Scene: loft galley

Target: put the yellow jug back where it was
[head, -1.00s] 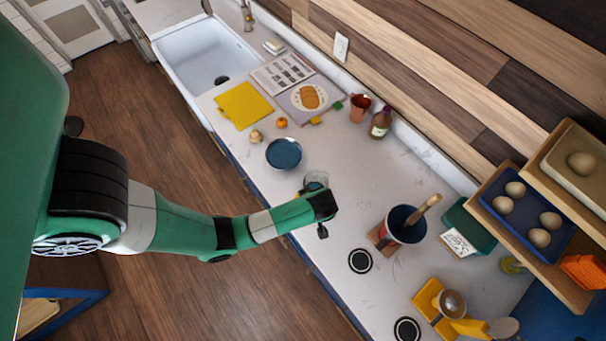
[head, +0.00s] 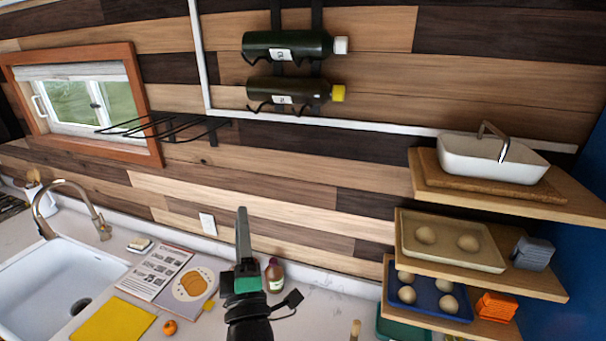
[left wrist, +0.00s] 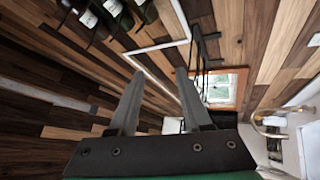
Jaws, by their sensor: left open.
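No yellow jug can be made out in either view. My left gripper (head: 243,235) points upward in front of the wood-plank wall, above the counter. In the left wrist view its two fingers (left wrist: 160,75) stand apart with nothing between them. Beyond them are the wall, dark bottles (left wrist: 112,12) and the window (left wrist: 222,88). My right gripper is in neither view.
Wall shelves (head: 480,280) at the right hold egg trays and a white basin (head: 492,158). A wire rack (head: 165,128) juts from the wall beside the window. A brown bottle (head: 274,278) stands close behind my arm. The sink (head: 60,280) is at the left.

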